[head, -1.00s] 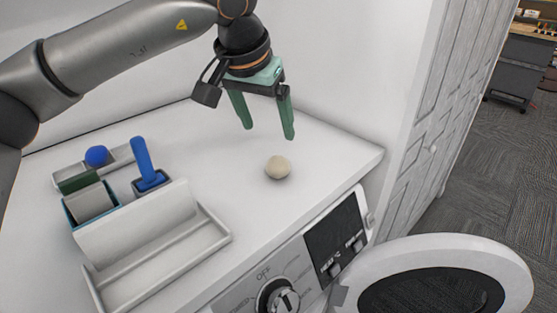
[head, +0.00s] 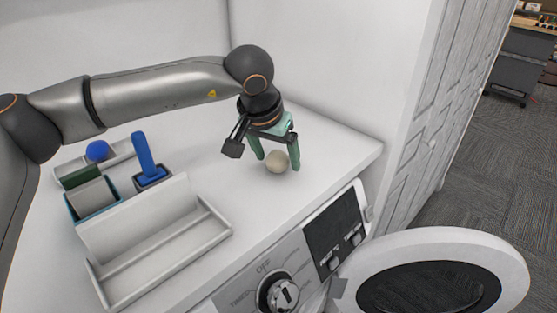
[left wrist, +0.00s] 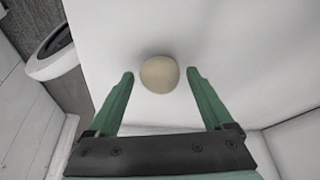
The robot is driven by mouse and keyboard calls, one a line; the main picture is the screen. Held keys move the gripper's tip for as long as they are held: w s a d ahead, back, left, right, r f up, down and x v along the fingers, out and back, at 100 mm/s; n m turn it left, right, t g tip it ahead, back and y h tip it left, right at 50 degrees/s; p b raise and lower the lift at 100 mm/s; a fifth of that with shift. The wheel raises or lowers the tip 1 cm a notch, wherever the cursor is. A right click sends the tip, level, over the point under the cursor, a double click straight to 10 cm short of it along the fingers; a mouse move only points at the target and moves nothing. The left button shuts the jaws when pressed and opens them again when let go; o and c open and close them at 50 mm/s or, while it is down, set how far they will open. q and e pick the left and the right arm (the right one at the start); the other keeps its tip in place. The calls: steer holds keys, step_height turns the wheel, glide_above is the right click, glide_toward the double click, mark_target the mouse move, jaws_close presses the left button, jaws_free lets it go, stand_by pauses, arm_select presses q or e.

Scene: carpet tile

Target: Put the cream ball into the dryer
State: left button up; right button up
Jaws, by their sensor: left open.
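The cream ball (head: 276,162) rests on the white top of the dryer (head: 215,174). In the left wrist view the ball (left wrist: 160,74) lies between the tips of my two green fingers, with a gap on each side. My left gripper (head: 278,163) is open and lowered over the ball, pointing down. The dryer's round door (head: 432,245) stands open at the lower right. The dryer's opening and drum are hidden below the front edge. My right gripper is not in view.
White walls stand behind and at right. The dryer's control panel (head: 285,275) faces front.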

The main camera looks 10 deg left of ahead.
arm_select(q)
steer(key=shift+c, duration=0.2)
jaws_close()
stand_by(0.4)
step_height(320, 180, up, 3)
steer(key=s+d+r+b, duration=0.1)
steer(key=s+d+r, duration=0.8)
steer(key=s+r, duration=0.1)
steer(key=n+p, duration=0.2)
steer(key=p, duration=0.2)
glide_toward(280, 152)
steer(key=s+r, duration=0.1)
steer(key=s, duration=0.4)
steer(key=a+f+y+p, duration=0.1)
steer(key=a+f+p, duration=0.1)
steer(key=a, duration=0.6)
steer(key=shift+w+f+n, duration=0.15)
steer(key=shift+f+n, duration=0.25)
